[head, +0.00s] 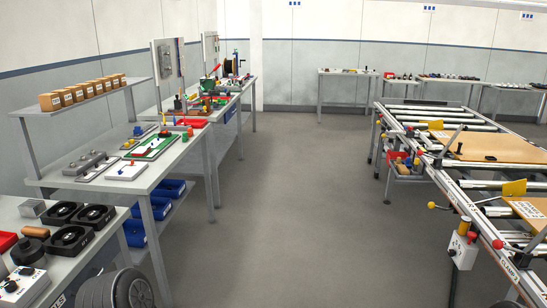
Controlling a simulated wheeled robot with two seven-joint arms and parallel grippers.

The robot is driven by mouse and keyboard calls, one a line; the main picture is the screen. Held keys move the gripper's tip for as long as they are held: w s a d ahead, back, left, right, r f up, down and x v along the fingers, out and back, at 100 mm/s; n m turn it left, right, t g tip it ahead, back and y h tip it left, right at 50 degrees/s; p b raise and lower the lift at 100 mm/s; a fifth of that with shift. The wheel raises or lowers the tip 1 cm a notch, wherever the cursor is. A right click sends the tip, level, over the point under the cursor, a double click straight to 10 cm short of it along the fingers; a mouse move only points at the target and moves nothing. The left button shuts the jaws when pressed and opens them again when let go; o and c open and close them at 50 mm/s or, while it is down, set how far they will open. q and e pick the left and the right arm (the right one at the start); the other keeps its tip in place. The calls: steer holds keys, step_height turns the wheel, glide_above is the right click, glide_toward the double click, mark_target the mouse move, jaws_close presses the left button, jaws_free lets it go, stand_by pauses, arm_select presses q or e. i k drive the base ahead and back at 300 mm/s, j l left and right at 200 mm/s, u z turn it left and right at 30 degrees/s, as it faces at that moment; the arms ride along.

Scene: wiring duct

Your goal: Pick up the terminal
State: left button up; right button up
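I cannot pick out a terminal for certain; the small parts on the benches are too small to tell apart. Neither of my grippers is in view.
A near table at lower left holds black round-holed units (68,240) and a white control box (20,288). Blue bins (158,207) sit under the left bench. A railed machine (475,185) stands at right. The grey floor (300,190) between is clear.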

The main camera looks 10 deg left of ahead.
mark_target(138, 129)
steer(key=i, duration=2.4)
steer(key=i+l+u, duration=0.1)
steer(key=i+u, duration=0.3)
steer(key=i+l+u, duration=0.2)
steer(key=i+u, duration=0.2)
steer(key=i+l+u, duration=0.85)
